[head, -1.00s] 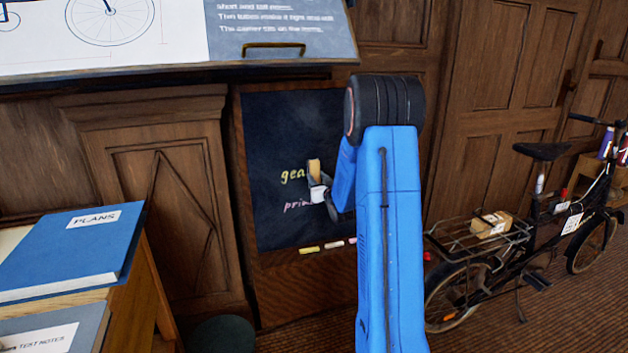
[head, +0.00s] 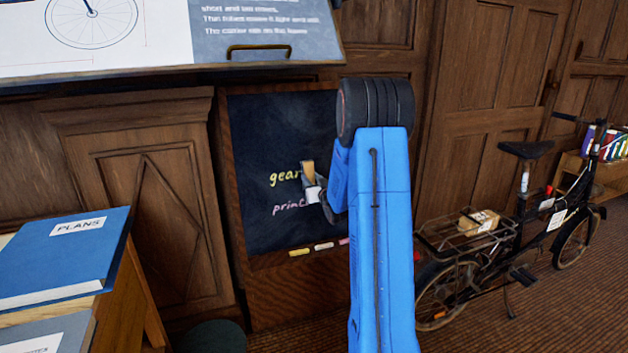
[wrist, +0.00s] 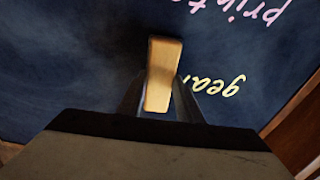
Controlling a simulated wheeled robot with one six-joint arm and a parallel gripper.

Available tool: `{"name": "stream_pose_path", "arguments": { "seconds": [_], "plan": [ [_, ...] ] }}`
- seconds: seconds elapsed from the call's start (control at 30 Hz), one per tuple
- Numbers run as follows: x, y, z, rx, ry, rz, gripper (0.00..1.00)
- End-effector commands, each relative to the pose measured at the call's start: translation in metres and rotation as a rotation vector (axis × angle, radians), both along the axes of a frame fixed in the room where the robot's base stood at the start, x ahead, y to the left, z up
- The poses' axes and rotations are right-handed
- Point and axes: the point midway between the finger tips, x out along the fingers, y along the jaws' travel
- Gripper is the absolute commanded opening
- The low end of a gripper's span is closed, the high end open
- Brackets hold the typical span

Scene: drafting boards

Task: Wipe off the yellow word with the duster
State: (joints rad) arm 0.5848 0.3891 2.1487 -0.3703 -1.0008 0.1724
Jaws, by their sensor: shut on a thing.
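The yellow word "gear" (head: 284,176) is written on the dark chalkboard (head: 270,125). It also shows upside down in the wrist view (wrist: 220,86), its last letter apparently partly covered. My gripper (head: 310,186) is shut on the tan duster (head: 308,170), held at the right end of the yellow word. In the wrist view the duster (wrist: 163,72) stands between the fingers, in front of the board. I cannot tell if it touches the surface. A pink word (head: 288,209), starting "print", lies below the yellow one, its right end hidden by my gripper.
Yellow, white and pink chalks (head: 323,246) lie on the ledge under the board. A tilted drafting board (head: 130,45) juts out above. A blue book (head: 60,255) lies on a stand at left. A bicycle (head: 500,235) stands at right.

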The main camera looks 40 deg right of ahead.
Motion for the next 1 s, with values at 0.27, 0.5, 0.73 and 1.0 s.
{"name": "stream_pose_path", "arguments": {
  "seconds": [0.27,0.5,0.73,1.0],
  "plan": [
    [0.005,0.020,0.000,0.000,0.000,0.001,0.08],
    [0.006,0.026,0.000,0.000,0.000,0.000,0.08],
    [0.012,0.040,0.000,0.000,0.000,0.001,0.08],
    [0.018,0.056,0.000,0.000,0.000,0.002,0.08]
  ]
}}
